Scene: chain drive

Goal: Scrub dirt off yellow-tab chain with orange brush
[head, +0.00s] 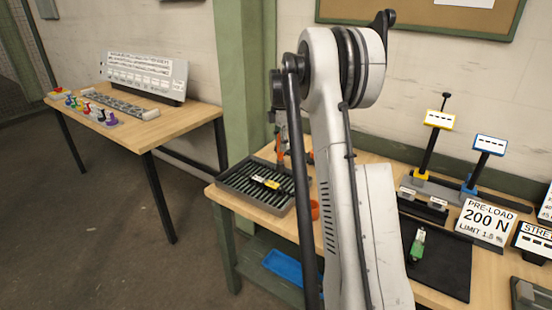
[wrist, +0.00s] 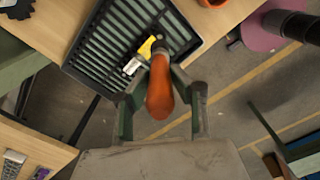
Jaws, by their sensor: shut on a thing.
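The yellow-tab chain (wrist: 146,47) lies on the dark slatted tray (wrist: 97,38) in the wrist view. Its yellow tab and a pale tag show; the rest is partly hidden. In the head view the chain (head: 266,183) rests on the tray (head: 237,186) at the bench's left end. My gripper (wrist: 162,98) is shut on the orange brush (wrist: 160,88), one finger on each side of its handle. The brush's dark head is beside the yellow tab, over the tray; I cannot tell whether it touches. Dirt is too small to make out. My arm hides much of the head view.
An orange cup (head: 315,210) stands right of the tray. A black mat (head: 440,262) holds a green-tab chain (head: 417,244). Yellow (head: 438,120) and blue (head: 490,145) topped stands and a pre-load sign (head: 485,221) stand at the right. A blue bin (head: 284,267) is below.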

